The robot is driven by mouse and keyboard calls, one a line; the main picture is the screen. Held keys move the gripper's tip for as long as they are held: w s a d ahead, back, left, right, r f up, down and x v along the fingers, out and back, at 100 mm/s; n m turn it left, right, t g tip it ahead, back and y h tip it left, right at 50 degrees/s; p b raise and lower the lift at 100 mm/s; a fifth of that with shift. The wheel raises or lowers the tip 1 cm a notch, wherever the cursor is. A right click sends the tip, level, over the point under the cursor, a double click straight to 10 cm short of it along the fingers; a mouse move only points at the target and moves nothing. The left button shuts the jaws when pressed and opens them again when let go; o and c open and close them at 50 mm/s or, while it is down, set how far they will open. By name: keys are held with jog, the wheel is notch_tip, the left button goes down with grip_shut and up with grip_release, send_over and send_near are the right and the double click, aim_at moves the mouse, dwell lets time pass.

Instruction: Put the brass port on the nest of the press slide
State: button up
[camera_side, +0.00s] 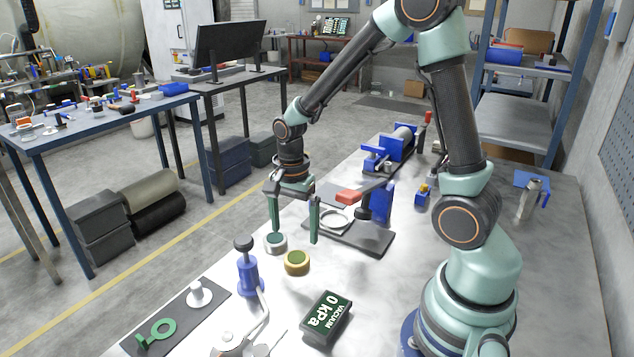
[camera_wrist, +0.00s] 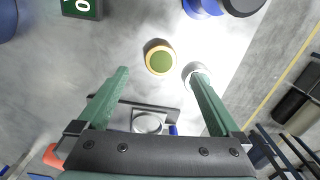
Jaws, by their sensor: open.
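The brass port (camera_side: 297,262) is a short gold cylinder with a green top, upright on the metal bench; the wrist view shows it (camera_wrist: 160,57) just beyond the fingertips, between their lines. My gripper (camera_side: 295,234) is open and empty above it, fingers pointing down; its fingers also show in the wrist view (camera_wrist: 161,73). The press slide (camera_side: 368,240) is a dark plate behind and right of the port. Its nest looks like the pale round ring (camera_side: 337,221) on that plate, also in the wrist view (camera_wrist: 148,123); nothing is visible in it.
A silver port (camera_side: 276,243) stands close beside the brass one, under one finger, which partly covers it in the wrist view (camera_wrist: 190,70). A blue toggle clamp (camera_side: 249,272), a vacuum display (camera_side: 326,317) and a dark mat (camera_side: 175,325) are nearby. Blue press parts (camera_side: 381,203) stand behind.

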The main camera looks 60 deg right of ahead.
jog(key=s+a+r+n+t, duration=0.2)
jog(key=s+r+n, duration=0.1)
jog(key=r+n, duration=0.5)
jog(key=s+a+r+n+t, duration=0.3)
jog(key=r+n, duration=0.5)
jog(key=shift+s+n+t, duration=0.3)
jog(key=shift+s+n, duration=0.05)
jog(key=shift+n, duration=0.05)
